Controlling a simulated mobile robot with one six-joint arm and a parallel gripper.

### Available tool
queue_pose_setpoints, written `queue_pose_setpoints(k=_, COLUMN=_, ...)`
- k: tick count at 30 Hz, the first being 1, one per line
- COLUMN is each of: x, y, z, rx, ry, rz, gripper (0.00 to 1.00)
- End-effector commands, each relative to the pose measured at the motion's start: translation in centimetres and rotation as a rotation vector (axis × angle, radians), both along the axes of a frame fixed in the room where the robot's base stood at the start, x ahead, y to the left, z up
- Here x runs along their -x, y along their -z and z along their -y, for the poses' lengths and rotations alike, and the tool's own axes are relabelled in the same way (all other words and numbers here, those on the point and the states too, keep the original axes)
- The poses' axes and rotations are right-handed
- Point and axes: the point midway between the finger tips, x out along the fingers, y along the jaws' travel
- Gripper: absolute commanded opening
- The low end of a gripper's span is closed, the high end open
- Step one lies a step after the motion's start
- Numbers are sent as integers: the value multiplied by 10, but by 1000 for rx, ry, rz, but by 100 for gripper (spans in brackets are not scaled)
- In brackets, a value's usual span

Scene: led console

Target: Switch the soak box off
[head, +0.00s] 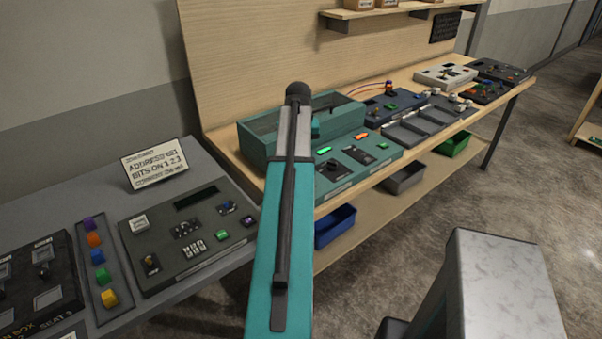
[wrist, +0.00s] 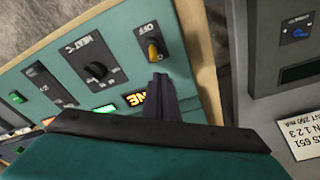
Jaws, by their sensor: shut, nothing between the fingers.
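The teal console (head: 390,158), which I take to be the soak box, stands on the wooden bench, with a lidded teal box behind its panel. In the wrist view its panel (wrist: 128,72) carries a yellow-orange switch (wrist: 153,48) beside the word OFF, a black HEAT knob (wrist: 96,72), a lit green lamp (wrist: 105,108) and a lit orange lamp (wrist: 136,98). My gripper (wrist: 158,78) is shut and empty, its tips just by the yellow-orange switch; I cannot tell whether they touch. In the head view my arm hides the gripper and that switch.
A grey console (head: 190,235) with a propped sign (head: 156,163) stands on the left table, beside a strip of coloured buttons (head: 95,255). Grey trays (head: 420,125) and more consoles line the bench to the right. Blue (head: 335,227) and green (head: 453,146) bins sit below.

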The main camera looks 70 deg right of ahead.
Motion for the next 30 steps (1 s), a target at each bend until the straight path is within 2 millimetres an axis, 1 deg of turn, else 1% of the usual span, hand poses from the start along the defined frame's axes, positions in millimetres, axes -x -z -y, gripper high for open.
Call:
queue_pose_setpoints(k=8, x=0, y=1, z=0, rx=0, ry=0, rz=0, gripper=0)
queue_pose_setpoints(k=30, x=1, y=16, z=0, rx=0, ry=1, rz=0, gripper=0)
